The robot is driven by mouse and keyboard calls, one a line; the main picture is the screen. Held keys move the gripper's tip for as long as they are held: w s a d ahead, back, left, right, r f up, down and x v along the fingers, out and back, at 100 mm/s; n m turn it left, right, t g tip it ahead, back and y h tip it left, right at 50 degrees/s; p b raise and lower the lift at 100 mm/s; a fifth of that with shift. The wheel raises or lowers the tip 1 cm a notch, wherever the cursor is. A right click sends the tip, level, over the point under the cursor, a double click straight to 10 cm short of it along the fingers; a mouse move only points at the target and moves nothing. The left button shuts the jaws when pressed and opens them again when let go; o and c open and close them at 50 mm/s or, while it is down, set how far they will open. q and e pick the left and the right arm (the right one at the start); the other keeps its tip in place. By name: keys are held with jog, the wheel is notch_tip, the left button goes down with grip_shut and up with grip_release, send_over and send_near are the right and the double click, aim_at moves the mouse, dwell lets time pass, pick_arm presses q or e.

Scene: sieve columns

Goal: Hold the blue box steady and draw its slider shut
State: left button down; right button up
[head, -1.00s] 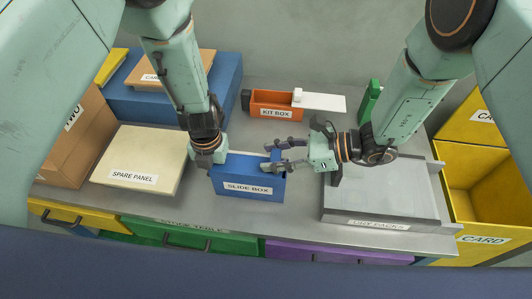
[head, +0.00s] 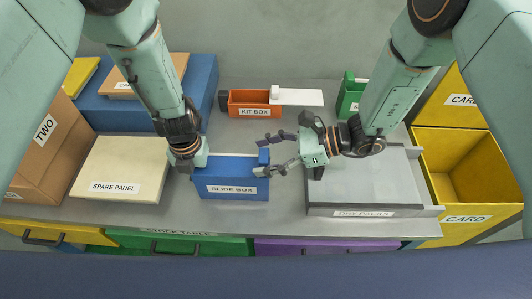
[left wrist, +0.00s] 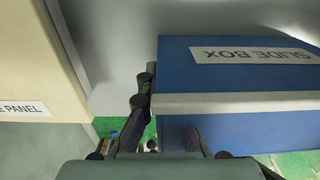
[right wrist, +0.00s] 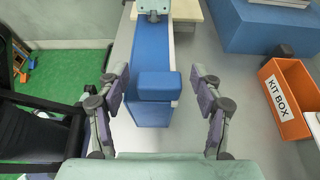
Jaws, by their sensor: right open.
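The blue slide box (head: 231,190) stands upright on the table, with its label facing front. I see no opening along the top. My left gripper (head: 187,170) is at the box's left end. In the left wrist view, one finger is beside the box's end and the other in front of its blue surface; their grip is unclear. My right gripper (head: 262,155) is open and empty at the right end, its fingers (right wrist: 160,95) spread either side of the block.
The spare panel (head: 118,165) lies left of the box. The orange kit box (head: 255,103) stands behind, with a white slider sticking out right. The grey tray (head: 365,180) is close on the right, beneath my right arm. Yellow card bins (head: 470,170) stand at the far right.

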jog(key=v, duration=1.2)
pick_arm(q)
jog(key=c, duration=2)
grip_release()
jog(key=shift+c, duration=0.2)
jog(key=o, duration=0.6)
jog(key=shift+r, duration=0.15)
notch_tip(320, 180, up, 12)
jog(key=shift+f, duration=0.1)
pick_arm(e)
jog(key=shift+f, duration=0.1)
